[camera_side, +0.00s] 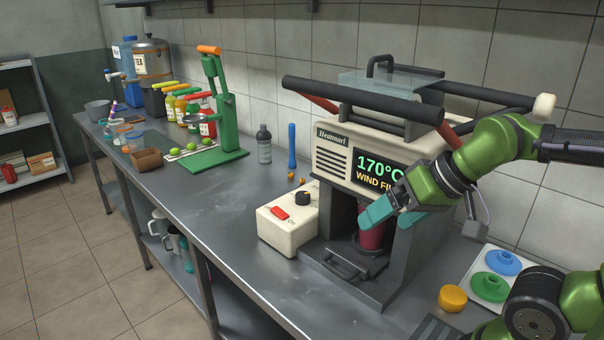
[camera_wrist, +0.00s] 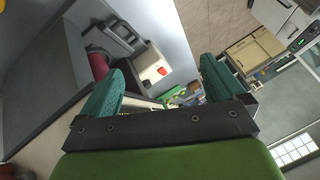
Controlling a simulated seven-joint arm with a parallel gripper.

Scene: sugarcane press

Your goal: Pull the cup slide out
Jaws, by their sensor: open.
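The press (camera_side: 335,150) is a cream and black machine with a lit display. A dark red cup (camera_side: 371,236) stands in its lower bay and is partly hidden by my gripper. The dark cup slide (camera_side: 362,262) lies under the cup, with a bar handle (camera_side: 341,268) at its front. In the wrist view the cup (camera_wrist: 98,66) and the slide handle (camera_wrist: 124,34) show at the upper left, beyond one finger. My gripper (camera_side: 388,219) is open, with teal fingers, in front of the bay at about the cup's upper height. Nothing shows between the fingers (camera_wrist: 165,82).
A cream control box (camera_side: 287,222) with a red switch and black knob stands left of the bay. A yellow cap (camera_side: 453,298) and a white tray (camera_side: 477,297) with blue and green pieces lie to the right. The counter's front edge is close to the slide.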

